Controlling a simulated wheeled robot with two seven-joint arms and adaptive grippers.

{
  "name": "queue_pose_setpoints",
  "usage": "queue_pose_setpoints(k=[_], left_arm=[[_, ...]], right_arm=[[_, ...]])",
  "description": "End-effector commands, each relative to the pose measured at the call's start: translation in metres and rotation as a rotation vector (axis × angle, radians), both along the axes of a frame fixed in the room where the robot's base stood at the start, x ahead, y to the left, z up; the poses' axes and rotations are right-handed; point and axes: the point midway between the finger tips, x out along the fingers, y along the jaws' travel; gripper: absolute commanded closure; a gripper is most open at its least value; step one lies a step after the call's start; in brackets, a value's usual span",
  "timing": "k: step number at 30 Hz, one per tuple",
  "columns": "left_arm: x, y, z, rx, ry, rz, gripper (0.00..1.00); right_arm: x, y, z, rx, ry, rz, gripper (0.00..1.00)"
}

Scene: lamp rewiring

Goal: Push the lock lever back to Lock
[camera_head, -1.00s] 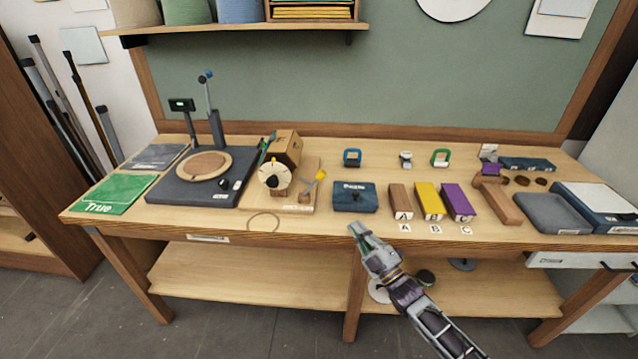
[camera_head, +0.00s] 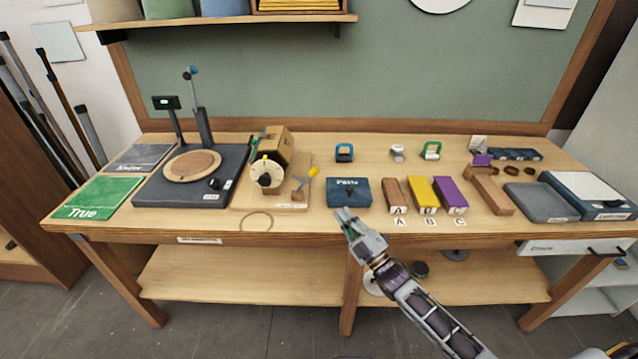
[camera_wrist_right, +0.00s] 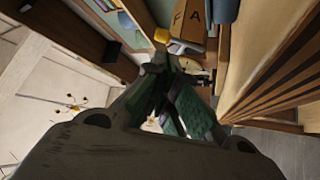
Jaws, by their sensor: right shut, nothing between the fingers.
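A wooden device with a round white-and-black dial (camera_head: 267,172) stands left of the middle of the bench. A lever with a yellow tip (camera_head: 313,171) rises at a slant on its right side, on the same wooden base (camera_head: 287,204). I take this as the lock lever; no Lock mark is readable. My right gripper (camera_head: 346,216) is shut and empty at the bench's front edge, in front of the blue box and apart from the lever. The right wrist view shows its fingers (camera_wrist_right: 178,90) and a yellow piece (camera_wrist_right: 162,35) beyond them. My left gripper is not in view.
A blue box (camera_head: 349,193) stands just beyond my right gripper. Brown (camera_head: 396,194), yellow (camera_head: 422,194) and purple (camera_head: 450,194) blocks stand to its right. A dark scale-like platform (camera_head: 222,188) is at left. A thin loop (camera_head: 256,221) lies before the device.

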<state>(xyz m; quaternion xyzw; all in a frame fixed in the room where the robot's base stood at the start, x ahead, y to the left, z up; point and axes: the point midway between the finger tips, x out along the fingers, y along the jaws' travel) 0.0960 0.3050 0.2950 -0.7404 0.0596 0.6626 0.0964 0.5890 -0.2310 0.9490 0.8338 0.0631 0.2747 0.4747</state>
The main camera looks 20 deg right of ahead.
Motion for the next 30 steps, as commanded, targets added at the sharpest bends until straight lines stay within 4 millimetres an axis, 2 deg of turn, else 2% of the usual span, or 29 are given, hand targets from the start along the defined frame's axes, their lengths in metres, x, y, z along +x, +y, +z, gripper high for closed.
queue_pose_setpoints(k=[7,17,30], left_arm=[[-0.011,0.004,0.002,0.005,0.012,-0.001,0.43],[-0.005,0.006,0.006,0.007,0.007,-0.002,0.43],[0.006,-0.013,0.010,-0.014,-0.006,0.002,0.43]], right_arm=[[0.017,0.008,0.010,0.000,-0.003,0.000,1.00],[0.041,0.018,0.021,0.000,-0.001,0.000,1.00],[0.073,0.032,0.036,0.000,-0.002,0.000,1.00]])
